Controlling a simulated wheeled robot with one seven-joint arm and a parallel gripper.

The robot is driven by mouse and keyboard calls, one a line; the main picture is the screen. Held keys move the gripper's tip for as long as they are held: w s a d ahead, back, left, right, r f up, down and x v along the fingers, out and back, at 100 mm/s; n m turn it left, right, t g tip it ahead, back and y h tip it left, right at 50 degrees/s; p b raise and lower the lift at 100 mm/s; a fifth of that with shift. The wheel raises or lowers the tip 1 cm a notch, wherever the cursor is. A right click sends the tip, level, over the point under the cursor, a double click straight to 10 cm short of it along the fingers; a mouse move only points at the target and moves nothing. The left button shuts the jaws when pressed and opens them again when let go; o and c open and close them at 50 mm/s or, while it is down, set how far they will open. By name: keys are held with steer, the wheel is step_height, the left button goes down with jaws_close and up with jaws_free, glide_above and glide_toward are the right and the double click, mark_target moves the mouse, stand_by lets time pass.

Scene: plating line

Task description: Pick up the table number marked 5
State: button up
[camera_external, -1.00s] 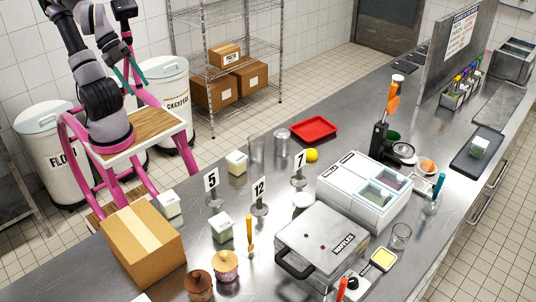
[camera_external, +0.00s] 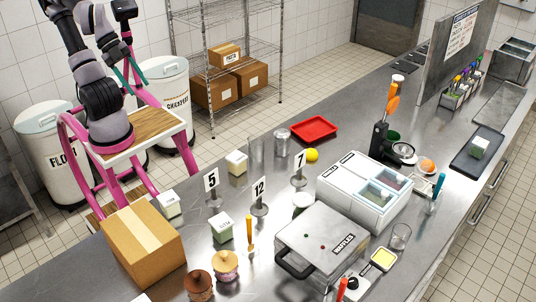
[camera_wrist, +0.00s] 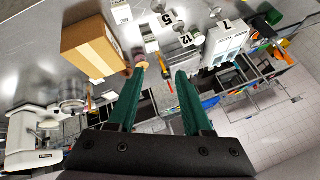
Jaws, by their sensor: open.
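The table number marked 5 (camera_external: 211,182) is a white card on a metal stand with a round base, upright on the steel counter. It also shows in the wrist view (camera_wrist: 167,19), near the top. The table number 12 (camera_external: 259,190) stands to its right, and the table number 7 (camera_external: 300,163) stands further right. My gripper (camera_wrist: 156,75) has two green fingers, spread apart and empty, well away from the table numbers. In the external view my gripper (camera_external: 131,62) is raised at the upper left, over the floor beside the counter.
A cardboard box (camera_external: 142,245) stands left of the 5. White-topped cubes (camera_external: 220,228) (camera_external: 236,163) are close by. Glass tumblers (camera_external: 257,152), a red tray (camera_external: 314,129) and a waffle maker (camera_external: 322,244) stand on the counter.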

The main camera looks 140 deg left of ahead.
steer(key=o, duration=0.5)
